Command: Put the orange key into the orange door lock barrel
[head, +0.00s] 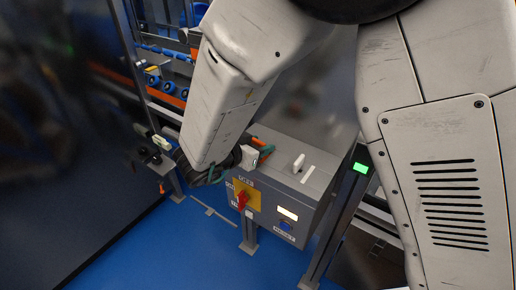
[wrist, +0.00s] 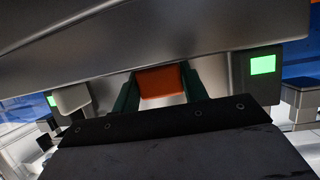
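My gripper (wrist: 160,88) has its two dark green fingers on either side of an orange block (wrist: 160,80) in the wrist view, which looks like the orange key. The fingers meet its sides with no visible gap. In the head view, orange (head: 263,142) shows beside a green finger, over the top of a grey control box; my arm hides much of it. The key's far end is hidden. I cannot make out the orange lock barrel for sure; a small orange spot (head: 162,187) shows on a post by the dark door panel (head: 70,120).
Blue floor (head: 150,245) is open at front left.

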